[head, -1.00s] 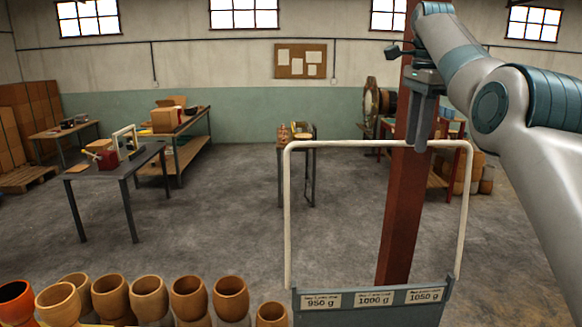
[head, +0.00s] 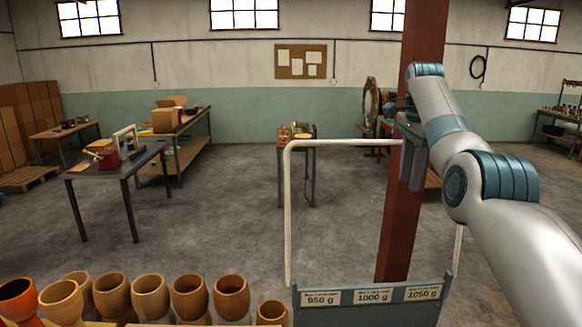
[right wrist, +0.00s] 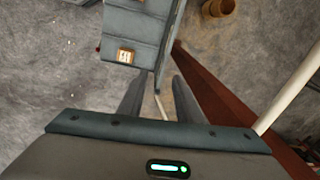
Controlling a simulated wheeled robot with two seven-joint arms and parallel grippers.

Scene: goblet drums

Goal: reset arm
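My right arm reaches in from the right in the head view. Its gripper (head: 411,184) points down in front of the red-brown post, above the labelled grey bin. In the right wrist view the two dark fingers of this gripper (right wrist: 160,100) stand apart with nothing visible between them, so it is open and empty. My left arm and gripper are not in the frames.
Several goblet drums (head: 190,296) stand in a row at the lower left. The grey bin (head: 373,312) has labels 950 g, 1000 g and 1050 g. A white tube frame (head: 288,215) rises over it, beside the red-brown post (head: 398,235). A table (head: 118,165) stands further back left.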

